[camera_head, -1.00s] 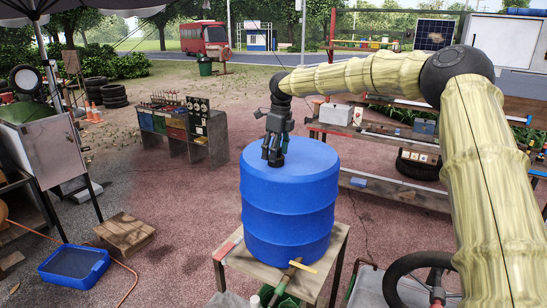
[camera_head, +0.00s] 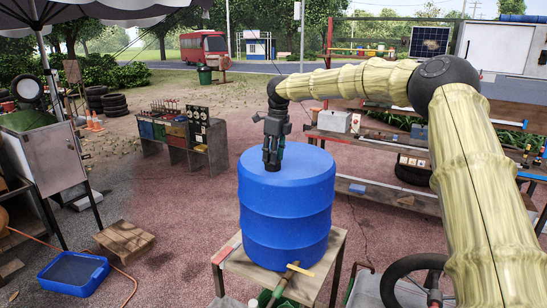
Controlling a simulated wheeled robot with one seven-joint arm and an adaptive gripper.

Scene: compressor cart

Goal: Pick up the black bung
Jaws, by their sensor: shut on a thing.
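A blue drum (camera_head: 287,215) stands upright on a small wooden table. My gripper (camera_head: 272,164) points straight down at the left part of the drum's top. Its dark fingers are close together and shut on a small dark thing, the black bung (camera_head: 272,168), at the level of the lid. The fingers hide most of the bung, and I cannot tell whether it is clear of the lid.
The wooden table (camera_head: 233,272) under the drum carries a wooden-handled tool (camera_head: 281,284) at its front. A workbench with bins (camera_head: 180,135) stands behind left, and shelving (camera_head: 375,148) behind right. A blue tray (camera_head: 74,272) lies on the ground, front left.

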